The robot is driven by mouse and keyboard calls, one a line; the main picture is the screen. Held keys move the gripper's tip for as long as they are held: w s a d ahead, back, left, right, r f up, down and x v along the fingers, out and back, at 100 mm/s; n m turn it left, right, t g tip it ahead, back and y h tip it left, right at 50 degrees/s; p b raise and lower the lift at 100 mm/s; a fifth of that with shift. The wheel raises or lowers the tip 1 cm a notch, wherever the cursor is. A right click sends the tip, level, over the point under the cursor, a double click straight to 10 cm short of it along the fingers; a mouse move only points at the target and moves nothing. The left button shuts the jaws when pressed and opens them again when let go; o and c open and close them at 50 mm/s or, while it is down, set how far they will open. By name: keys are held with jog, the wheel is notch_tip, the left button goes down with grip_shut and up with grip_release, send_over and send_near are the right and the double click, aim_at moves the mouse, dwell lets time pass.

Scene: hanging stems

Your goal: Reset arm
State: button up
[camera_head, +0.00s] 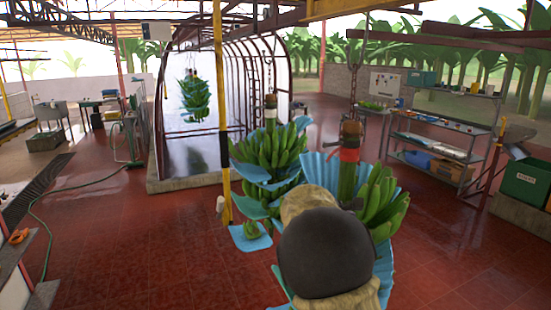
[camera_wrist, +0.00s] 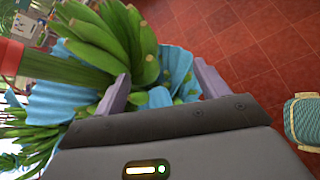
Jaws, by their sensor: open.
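In the wrist view, my gripper (camera_wrist: 165,84) is open, with its two fingers wide apart. Green bananas (camera_wrist: 105,38) of a hanging bunch and a crumpled blue sheet (camera_wrist: 183,70) lie beyond the fingers, with nothing clearly held between them. In the head view, my arm covers the middle of the near bunch (camera_head: 380,205), which hangs on a stem with a red band (camera_head: 348,155). The red band also shows at the left edge of the wrist view (camera_wrist: 10,58). My gripper is hidden behind my arm in the head view.
A second bunch (camera_head: 268,152) with blue sheets hangs left of the near one, beside a yellow pole (camera_head: 222,120). Another bunch (camera_head: 194,97) hangs farther back. Metal shelves (camera_head: 440,125) and a green crate (camera_head: 525,182) stand at the right. The red tiled floor (camera_head: 130,240) at front left is largely clear.

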jog(key=s+f+m+g+y+b, duration=0.25)
jog(key=s+f+m+y, duration=0.3)
jog(key=s+f, duration=0.6)
jog(key=s+a+f+m+y+b, duration=0.2)
jog(key=s+f+m, duration=0.3)
jog(key=s, duration=0.3)
jog(key=s+a+f+m+y+b, duration=0.2)
jog(key=s+a+f+m, duration=0.1)
jog(key=s+m, duration=0.5)
jog(key=shift+s+a+f, duration=0.4)
jog(key=shift+s+f, duration=0.2)
jog(key=shift+f, duration=0.25)
jog(key=shift+g+y, duration=0.25)
jog(key=shift+c, duration=0.3)
